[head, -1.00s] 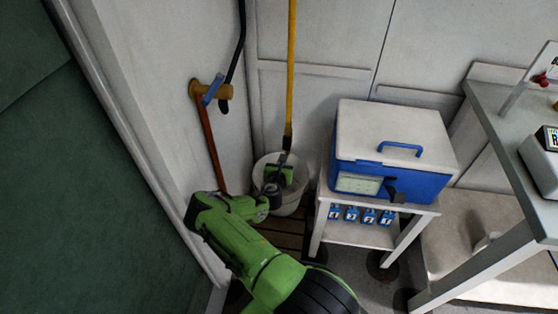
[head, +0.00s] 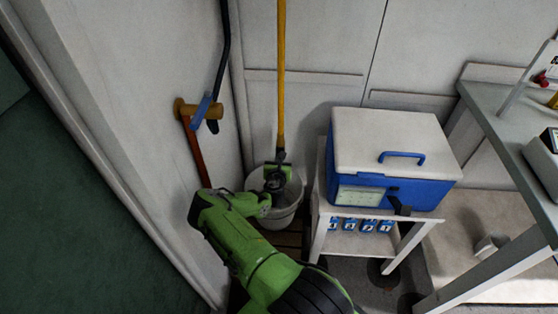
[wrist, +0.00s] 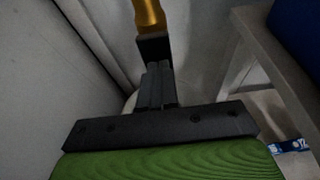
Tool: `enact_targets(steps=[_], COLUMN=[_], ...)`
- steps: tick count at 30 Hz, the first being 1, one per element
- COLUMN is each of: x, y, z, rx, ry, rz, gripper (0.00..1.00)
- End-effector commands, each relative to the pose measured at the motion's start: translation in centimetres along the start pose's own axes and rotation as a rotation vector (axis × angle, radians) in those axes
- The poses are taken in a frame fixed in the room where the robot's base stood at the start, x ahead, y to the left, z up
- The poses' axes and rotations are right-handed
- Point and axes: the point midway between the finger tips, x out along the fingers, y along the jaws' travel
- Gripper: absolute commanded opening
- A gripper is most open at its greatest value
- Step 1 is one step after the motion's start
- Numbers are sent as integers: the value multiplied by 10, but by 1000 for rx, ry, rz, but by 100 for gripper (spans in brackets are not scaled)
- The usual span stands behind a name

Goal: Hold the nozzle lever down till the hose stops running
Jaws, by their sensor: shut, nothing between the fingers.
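A yellow hose or pole (head: 281,75) hangs upright along the back wall and ends in a dark piece (head: 280,156) above a white bucket (head: 283,213). The yellow part (wrist: 150,15) and a dark block (wrist: 153,48) also show at the top of the wrist view. I cannot make out a separate nozzle lever there. My gripper (head: 277,180) is over the bucket, just below the dark piece. Its fingers (wrist: 160,88) are shut and empty, with their tips at or very near the dark block; contact is unclear. No running water is visible.
A brass-coloured wall fitting (head: 197,108) with a blue handle (head: 202,110) is at the left. A blue and white box (head: 385,160) stands on a small white table (head: 330,225) right of my gripper. A grey bench (head: 500,120) is farther right.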

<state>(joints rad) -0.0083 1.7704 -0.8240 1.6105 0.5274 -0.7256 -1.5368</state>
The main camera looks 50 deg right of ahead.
Motion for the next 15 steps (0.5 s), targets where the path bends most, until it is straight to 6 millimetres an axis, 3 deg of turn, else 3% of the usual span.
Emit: enact_targets(steps=[15], x=[6], y=[0], z=[10], rx=[0], ry=[-18], rz=[0], gripper=[0])
